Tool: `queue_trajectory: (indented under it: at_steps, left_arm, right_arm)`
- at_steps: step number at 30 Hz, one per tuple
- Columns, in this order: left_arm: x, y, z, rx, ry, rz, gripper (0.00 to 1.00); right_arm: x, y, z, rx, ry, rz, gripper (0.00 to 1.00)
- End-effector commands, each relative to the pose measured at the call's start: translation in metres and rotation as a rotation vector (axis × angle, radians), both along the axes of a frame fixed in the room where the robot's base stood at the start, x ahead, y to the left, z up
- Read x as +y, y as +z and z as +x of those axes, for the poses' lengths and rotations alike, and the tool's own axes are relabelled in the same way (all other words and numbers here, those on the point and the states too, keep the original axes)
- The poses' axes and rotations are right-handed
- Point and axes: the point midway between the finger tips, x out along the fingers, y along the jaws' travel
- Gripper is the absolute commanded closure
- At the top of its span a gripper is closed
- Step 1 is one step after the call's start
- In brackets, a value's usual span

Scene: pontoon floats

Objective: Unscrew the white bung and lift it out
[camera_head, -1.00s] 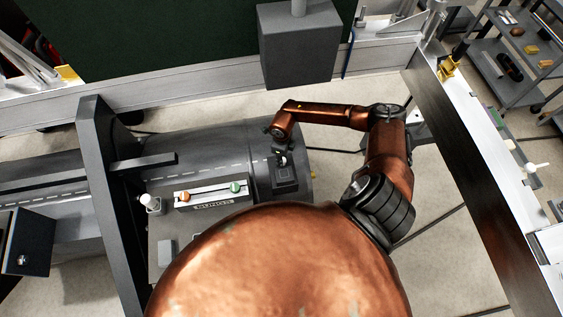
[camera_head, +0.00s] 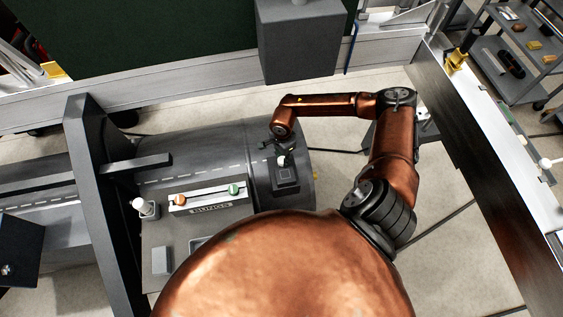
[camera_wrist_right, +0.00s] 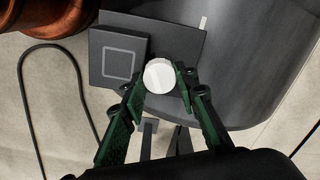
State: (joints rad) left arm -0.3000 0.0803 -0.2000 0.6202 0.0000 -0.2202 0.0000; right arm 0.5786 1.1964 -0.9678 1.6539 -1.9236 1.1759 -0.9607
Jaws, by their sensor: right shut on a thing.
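The white bung (camera_wrist_right: 159,75) shows as a round white disc in the right wrist view. It also shows small and partly covered in the head view (camera_head: 283,161). My right gripper (camera_wrist_right: 161,80) is shut on it, with a dark green finger on each side. In the head view the right gripper (camera_head: 281,154) is over the right end of the dark grey float (camera_head: 215,143), beside a black block (camera_head: 286,178). I cannot tell whether the bung is seated or raised, as its underside is hidden. My left gripper is not in view.
A rack marked BUNGS (camera_head: 211,208) holds an orange bung (camera_head: 181,200) and a green bung (camera_head: 234,189). A white-topped post (camera_head: 139,204) stands left of it. A dark upright frame (camera_head: 97,190) crosses the float. A grey box (camera_head: 300,45) hangs at the back.

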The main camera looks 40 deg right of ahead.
Motion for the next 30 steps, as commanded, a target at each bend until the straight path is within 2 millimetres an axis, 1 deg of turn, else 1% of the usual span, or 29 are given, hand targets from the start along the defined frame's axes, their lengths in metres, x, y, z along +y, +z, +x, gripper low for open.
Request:
queue_trajectory:
  at_steps: [1, 3, 11, 14, 18, 30]
  left_arm:
    - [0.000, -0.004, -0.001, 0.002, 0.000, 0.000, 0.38]
    - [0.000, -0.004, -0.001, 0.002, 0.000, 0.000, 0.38]
    - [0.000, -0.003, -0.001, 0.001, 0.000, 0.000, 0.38]
    - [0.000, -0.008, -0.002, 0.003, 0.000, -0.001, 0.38]
    - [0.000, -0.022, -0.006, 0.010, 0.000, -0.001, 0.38]
    - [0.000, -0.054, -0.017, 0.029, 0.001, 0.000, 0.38]
  right_arm:
    - [0.001, -0.002, -0.001, 0.002, 0.034, 0.001, 0.94]
    - [0.001, -0.001, -0.001, 0.002, 0.061, 0.002, 0.94]
    - [0.002, 0.000, -0.001, 0.003, 0.066, 0.003, 0.94]
    - [0.001, -0.001, -0.001, 0.003, 0.115, 0.002, 0.94]
    - [0.001, -0.004, -0.001, 0.003, 0.311, 0.003, 0.94]
    - [0.002, -0.003, -0.002, 0.004, 0.918, 0.005, 0.94]
